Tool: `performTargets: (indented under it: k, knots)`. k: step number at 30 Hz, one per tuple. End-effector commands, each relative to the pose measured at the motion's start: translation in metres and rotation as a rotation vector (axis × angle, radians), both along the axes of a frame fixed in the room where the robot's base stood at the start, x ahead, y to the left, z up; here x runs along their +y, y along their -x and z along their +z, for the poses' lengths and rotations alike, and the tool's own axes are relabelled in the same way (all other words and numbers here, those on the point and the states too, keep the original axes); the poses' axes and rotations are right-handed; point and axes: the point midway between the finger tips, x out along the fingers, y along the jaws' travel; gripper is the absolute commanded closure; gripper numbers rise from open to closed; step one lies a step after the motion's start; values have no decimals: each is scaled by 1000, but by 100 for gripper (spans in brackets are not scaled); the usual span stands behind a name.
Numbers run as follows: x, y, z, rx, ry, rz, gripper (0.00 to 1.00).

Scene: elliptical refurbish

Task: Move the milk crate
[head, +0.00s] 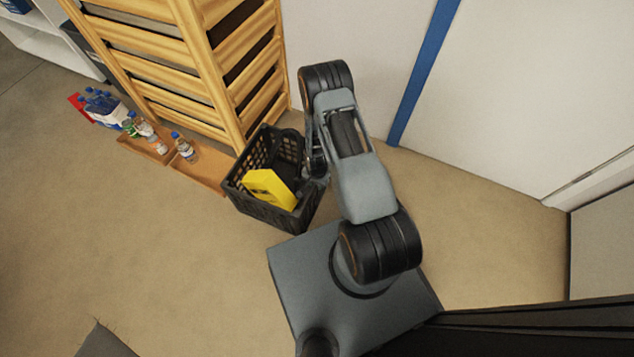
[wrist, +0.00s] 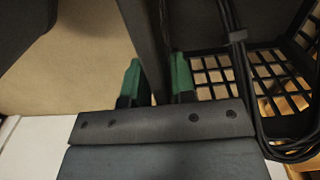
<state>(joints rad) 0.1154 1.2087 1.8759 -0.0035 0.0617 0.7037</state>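The milk crate (head: 262,213) is a black, lattice-walled box in the middle of the head view, beside the wooden rack. A yellow item (head: 268,187) and something dark lie in it. My arm reaches down to the crate's right side, and my gripper is mostly hidden there. In the wrist view, my gripper (wrist: 157,80) has its two green-tipped fingers on either side of a dark crate wall. The wall fills the narrow gap between them, so the gripper looks shut on it. The crate's open grid (wrist: 265,80) and a black cable show to the right.
The wooden rack (head: 205,60) stands right behind the crate. Bottles (head: 184,147) stand on a low wooden board (head: 205,170) to its left, with a blue bottle pack (head: 103,106) beyond. A white wall with a blue stripe (head: 420,75) is at right.

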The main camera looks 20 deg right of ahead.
Motion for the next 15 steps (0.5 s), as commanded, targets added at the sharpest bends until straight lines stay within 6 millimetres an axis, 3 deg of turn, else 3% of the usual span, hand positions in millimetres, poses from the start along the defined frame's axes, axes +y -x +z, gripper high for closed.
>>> performTargets:
  k: [6,15]
  knots:
    - [0,-1,0,-3,0,-2,58]
    - [0,-2,7,-5,1,-2,58]
